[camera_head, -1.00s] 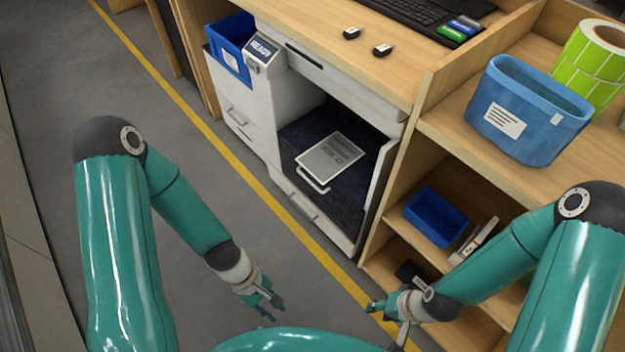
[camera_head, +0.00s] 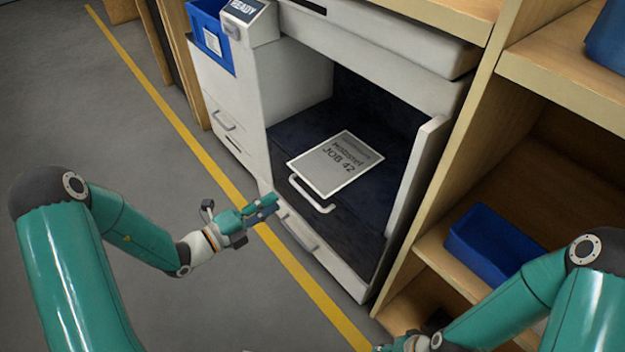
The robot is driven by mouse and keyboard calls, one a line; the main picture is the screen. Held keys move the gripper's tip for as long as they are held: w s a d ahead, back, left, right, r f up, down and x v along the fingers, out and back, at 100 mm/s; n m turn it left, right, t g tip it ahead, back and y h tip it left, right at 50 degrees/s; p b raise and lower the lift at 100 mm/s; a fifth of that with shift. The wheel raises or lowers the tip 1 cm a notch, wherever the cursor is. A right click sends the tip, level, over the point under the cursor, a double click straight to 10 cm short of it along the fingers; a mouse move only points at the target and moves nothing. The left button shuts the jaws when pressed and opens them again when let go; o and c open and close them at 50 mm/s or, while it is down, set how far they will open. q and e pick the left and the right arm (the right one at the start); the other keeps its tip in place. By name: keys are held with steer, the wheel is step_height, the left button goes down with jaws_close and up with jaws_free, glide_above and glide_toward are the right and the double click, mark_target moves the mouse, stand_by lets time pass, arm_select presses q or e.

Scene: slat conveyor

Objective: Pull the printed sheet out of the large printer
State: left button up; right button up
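The printed sheet (camera_head: 336,163), grey with a white border and "JOB 42" on it, lies in the dark open bay of the large white printer (camera_head: 297,92). A white handle (camera_head: 311,196) shows at the sheet's front edge. My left gripper (camera_head: 264,208) is in front of the printer, left of the sheet and apart from it. Its fingers point toward the bay; they look parted, with nothing seen between them. My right gripper (camera_head: 385,347) is at the bottom edge, mostly cut off, so its state is hidden.
A display reading READY (camera_head: 244,8) and a blue bin (camera_head: 211,37) are at the printer's upper left. Wooden shelving (camera_head: 470,170) with a blue tray (camera_head: 492,243) stands close on the right. A yellow line (camera_head: 190,137) crosses the open grey floor at left.

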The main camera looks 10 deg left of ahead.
arm_select(q)
steer(key=b, duration=0.2)
glide_toward(315, 175)
steer(key=x, duration=0.3)
steer(key=shift+p+x, duration=0.4)
steer(key=shift+x, duration=0.55)
steer(key=shift+w+d+f, duration=0.1)
steer(key=shift+w+d, duration=0.1)
steer(key=shift+w, duration=0.35)
steer(key=shift+c, duration=0.4)
jaws_close()
